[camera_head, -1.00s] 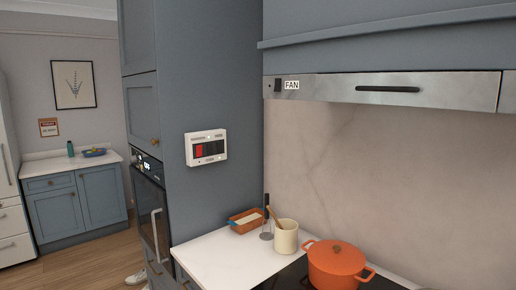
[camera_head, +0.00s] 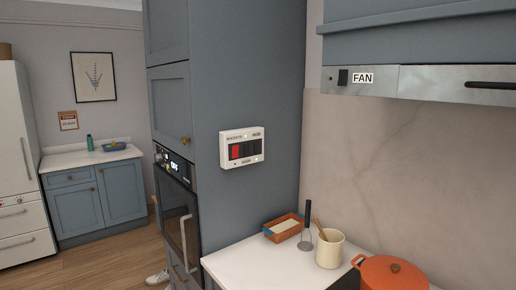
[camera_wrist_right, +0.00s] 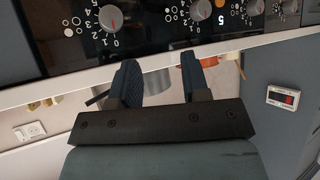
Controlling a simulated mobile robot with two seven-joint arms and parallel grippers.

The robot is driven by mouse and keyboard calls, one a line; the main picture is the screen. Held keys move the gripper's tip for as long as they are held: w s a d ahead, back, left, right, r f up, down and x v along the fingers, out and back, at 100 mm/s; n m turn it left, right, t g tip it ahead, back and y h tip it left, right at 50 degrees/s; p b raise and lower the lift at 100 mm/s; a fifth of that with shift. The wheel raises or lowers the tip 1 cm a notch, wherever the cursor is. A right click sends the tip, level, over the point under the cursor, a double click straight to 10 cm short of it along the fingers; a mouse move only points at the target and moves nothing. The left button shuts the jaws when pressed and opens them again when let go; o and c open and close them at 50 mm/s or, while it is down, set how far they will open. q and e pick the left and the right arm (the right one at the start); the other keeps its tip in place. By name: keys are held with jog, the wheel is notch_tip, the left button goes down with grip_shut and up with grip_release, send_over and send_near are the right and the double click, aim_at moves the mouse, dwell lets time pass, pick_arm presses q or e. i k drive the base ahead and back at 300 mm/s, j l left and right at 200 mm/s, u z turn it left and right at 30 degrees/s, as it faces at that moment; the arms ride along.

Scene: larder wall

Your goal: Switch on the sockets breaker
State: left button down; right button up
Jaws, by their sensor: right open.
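The breaker panel (camera_head: 257,157) is a small white box on the blue-grey side of the tall cabinet, in the middle of the head view. It has one red switch (camera_head: 236,151) at its left and several dark switches beside it. Its lettering is too small to read surely, so I cannot tell which is the sockets breaker. A white box with a red mark, apparently the same panel (camera_wrist_right: 283,97), shows at the right of the right wrist view. My right gripper (camera_wrist_right: 158,80) is open and empty, apart from the panel. My left gripper is not in view.
A worktop (camera_head: 232,264) below holds an orange dish (camera_head: 284,228), a cream utensil pot (camera_head: 329,250) and an orange casserole (camera_head: 392,274). The extractor hood (camera_head: 430,84) juts out at upper right. Control knobs (camera_wrist_right: 111,18) lie near my right gripper. Floor is free at left.

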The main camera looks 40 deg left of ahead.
aim_at(234, 149)
jog(key=j+z, duration=0.25)
jog(key=j, duration=1.7)
jog(key=i, duration=0.05)
